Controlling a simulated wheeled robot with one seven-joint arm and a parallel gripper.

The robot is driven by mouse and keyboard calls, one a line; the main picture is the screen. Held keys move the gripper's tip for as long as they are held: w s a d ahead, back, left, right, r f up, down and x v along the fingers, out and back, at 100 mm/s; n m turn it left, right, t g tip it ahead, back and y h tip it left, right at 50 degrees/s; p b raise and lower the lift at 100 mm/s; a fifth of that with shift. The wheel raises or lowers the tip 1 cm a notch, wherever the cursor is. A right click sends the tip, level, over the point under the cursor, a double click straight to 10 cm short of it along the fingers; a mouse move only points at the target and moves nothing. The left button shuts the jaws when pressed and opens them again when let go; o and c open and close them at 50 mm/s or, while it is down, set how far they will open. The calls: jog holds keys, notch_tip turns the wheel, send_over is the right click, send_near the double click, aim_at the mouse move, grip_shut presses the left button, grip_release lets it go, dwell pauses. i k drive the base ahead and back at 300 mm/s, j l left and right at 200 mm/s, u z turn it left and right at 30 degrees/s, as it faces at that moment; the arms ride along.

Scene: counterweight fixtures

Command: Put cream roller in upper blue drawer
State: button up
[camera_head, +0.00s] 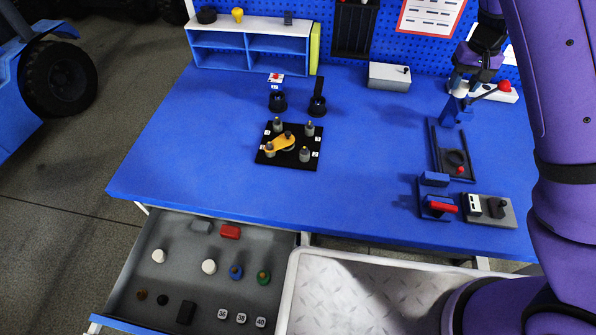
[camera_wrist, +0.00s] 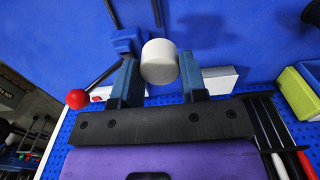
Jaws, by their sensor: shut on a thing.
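The cream roller (camera_wrist: 159,62) is a short pale cylinder between the two blue-grey fingers of my gripper (camera_wrist: 160,80) in the wrist view. My gripper is shut on it. In the head view my gripper (camera_head: 468,88) is at the back right, above the blue table, and the pale roller (camera_head: 459,87) shows at its tip. A drawer with a blue front (camera_head: 108,325) is pulled out at the lower left. Its grey inside holds two white round pieces (camera_head: 209,267), red and grey blocks, blue and green ringed pieces, and several numbered cubes.
A blue fixture (camera_head: 457,111) and a red-ball lever (camera_head: 504,86) are close to my gripper. A rail fixture (camera_head: 453,158) and small switch boxes (camera_head: 491,210) line the right side. A black peg board (camera_head: 270,159) stands mid-table. The left tabletop is clear.

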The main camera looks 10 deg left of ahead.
aim_at(187, 263)
jog(key=k+j, duration=0.1)
jog(key=k, duration=1)
jog(key=k+j, duration=0.1)
jog(key=j, duration=0.25)
jog(key=k+j, duration=0.1)
jog(key=j, duration=0.3)
jog(key=k+j, duration=0.15)
jog(key=j, duration=0.2)
jog(key=k+j, duration=0.1)
jog(key=j, duration=0.25)
jog(key=i+j, duration=0.2)
jog(key=j, duration=0.15)
jog(key=i+j, duration=0.4)
jog(key=j, duration=0.25)
